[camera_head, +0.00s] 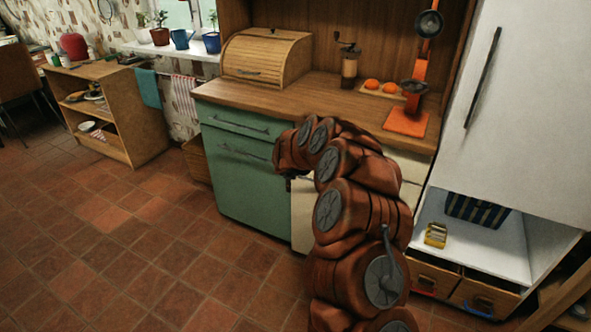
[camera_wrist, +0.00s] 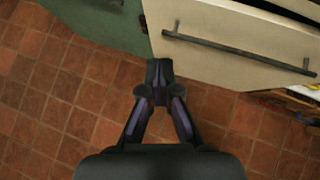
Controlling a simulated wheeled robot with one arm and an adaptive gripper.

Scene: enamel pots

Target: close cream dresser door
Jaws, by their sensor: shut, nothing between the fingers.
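The cream dresser door (camera_wrist: 220,62) fills the upper right of the wrist view, with a long dark bar handle (camera_wrist: 240,55) across it. A dark gap shows along its top edge, below another cream panel (camera_wrist: 285,8). I cannot tell how far the door stands open. My gripper (camera_wrist: 158,68) is shut and empty, its tips close to the door's lower left edge. Touch cannot be told. Its dark tip also shows in the head view (camera_head: 289,181).
The green dresser front (camera_head: 245,180) stands left of the cream door. The wooden worktop (camera_head: 300,97) above holds a bread box (camera_head: 266,57), a grinder and an orange stand. A white cabinet (camera_head: 525,110) with an open lower niche stands right. The tiled floor (camera_head: 130,230) is clear left.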

